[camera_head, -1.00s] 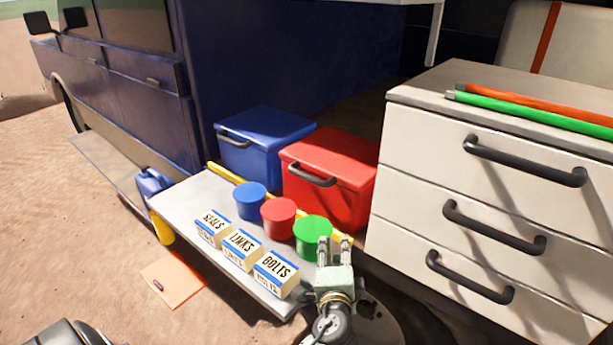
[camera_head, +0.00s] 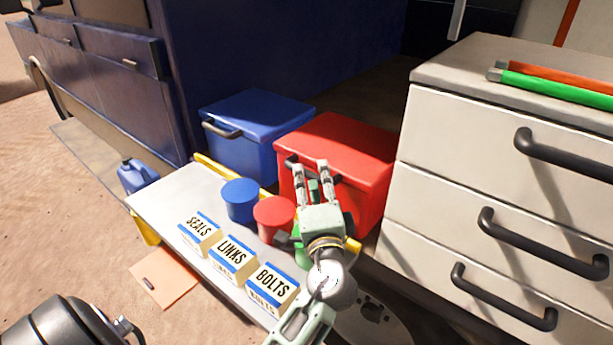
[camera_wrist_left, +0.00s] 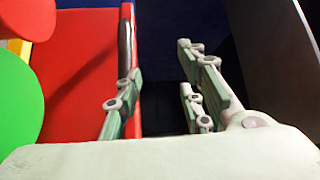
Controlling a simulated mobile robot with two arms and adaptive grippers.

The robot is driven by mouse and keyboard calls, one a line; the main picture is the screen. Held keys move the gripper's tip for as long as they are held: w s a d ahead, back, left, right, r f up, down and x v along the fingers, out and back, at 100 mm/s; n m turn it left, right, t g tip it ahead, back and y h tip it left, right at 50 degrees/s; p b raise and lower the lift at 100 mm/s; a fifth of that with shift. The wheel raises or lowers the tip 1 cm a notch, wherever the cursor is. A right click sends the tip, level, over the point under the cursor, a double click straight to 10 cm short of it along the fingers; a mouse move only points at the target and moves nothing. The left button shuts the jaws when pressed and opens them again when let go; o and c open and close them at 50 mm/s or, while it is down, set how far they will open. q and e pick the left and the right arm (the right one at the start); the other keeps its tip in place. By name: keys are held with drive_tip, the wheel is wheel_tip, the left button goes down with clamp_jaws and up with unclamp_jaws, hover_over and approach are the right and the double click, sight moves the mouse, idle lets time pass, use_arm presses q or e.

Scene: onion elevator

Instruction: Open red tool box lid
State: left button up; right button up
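The red tool box (camera_head: 345,150) stands behind the shelf, its lid shut. Its dark handle (camera_head: 292,161) is on the front, partly hidden by my gripper. My left gripper (camera_head: 311,166) is in front of the box at handle height, its fingers apart with nothing held. In the left wrist view the red box (camera_wrist_left: 75,75) fills the left side. The dark handle (camera_wrist_left: 126,42) lines up with the tip of the left-hand finger there; I cannot tell if they touch. My right gripper is not in view.
A blue box (camera_head: 255,120) stands left of the red one, a white drawer cabinet (camera_head: 480,150) right. Blue (camera_head: 238,198) and red (camera_head: 272,216) tubs and several labelled boxes (camera_head: 232,258) stand on the shelf. A green tub (camera_head: 301,255) is mostly hidden by my arm.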

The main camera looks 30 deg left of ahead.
sight(309, 178)
use_arm(q)
drive_tip(key=f+b, duration=0.2)
drive_tip(key=f, duration=0.1)
drive_tip(key=f+b, duration=0.1)
drive_tip(key=shift+w+a+f+b, duration=0.2)
drive_tip(key=shift+w+f+b, duration=0.1)
drive_tip(key=shift+f, duration=0.1)
drive_tip(key=shift+w+a, duration=0.3)
drive_tip(key=shift+w, duration=0.05)
drive_tip(key=p+x, duration=0.1)
drive_tip(key=x, duration=0.5)
drive_tip(key=shift+a+f+p, duration=0.1)
drive_tip(key=shift+p, duration=0.2)
drive_tip(key=shift+w+a, duration=0.2)
drive_tip(key=shift+w, duration=0.1)
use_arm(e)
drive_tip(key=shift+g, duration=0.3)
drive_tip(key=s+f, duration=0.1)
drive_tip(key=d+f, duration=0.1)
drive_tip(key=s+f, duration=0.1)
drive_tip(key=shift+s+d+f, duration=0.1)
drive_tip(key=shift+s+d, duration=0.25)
use_arm(q)
drive_tip(key=shift+c, duration=0.5)
clamp_jaws()
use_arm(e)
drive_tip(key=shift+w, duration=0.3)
